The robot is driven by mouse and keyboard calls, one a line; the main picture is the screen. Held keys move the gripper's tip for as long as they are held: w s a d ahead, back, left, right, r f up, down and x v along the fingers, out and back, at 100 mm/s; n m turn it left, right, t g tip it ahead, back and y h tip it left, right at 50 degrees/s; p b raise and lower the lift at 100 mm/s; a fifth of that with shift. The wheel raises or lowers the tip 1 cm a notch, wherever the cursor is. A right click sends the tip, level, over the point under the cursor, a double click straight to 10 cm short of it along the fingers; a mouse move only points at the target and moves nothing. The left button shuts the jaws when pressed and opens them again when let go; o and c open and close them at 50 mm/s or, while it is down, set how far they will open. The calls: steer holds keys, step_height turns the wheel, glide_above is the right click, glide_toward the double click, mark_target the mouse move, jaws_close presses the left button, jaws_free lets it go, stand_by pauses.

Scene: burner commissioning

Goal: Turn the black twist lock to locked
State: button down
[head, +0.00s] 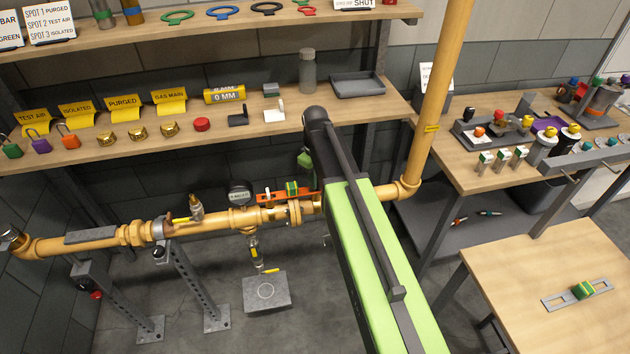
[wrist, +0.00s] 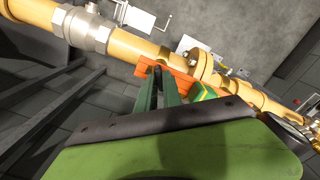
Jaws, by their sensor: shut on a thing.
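In the wrist view my gripper (wrist: 158,80) reaches down to an orange plate (wrist: 184,84) on the yellow pipe. Its two dark green fingers are close together on a small dark piece at the plate, which looks like the black twist lock. The fingers hide most of it, so I cannot tell which way it is turned. A green block with yellow edges (wrist: 205,93) sits on the plate beside the fingers.
The yellow pipe (head: 110,238) carries a gauge (head: 239,194) and a yellow-handled valve (head: 196,208). A shelf (head: 330,118) with tags and caps lies behind. A vertical pipe (head: 436,110) stands right of my arm. A small table (head: 530,260) at right holds a slotted grey plate (head: 556,299) with a green block.

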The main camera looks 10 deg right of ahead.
steer(key=m, duration=0.7)
steer(key=shift+s, duration=0.15)
stand_by(0.4)
steer(key=c, duration=1.5)
jaws_free()
step_height(320, 180, up, 17)
steer(key=p, duration=1.7)
steer(key=shift+r, duration=0.2)
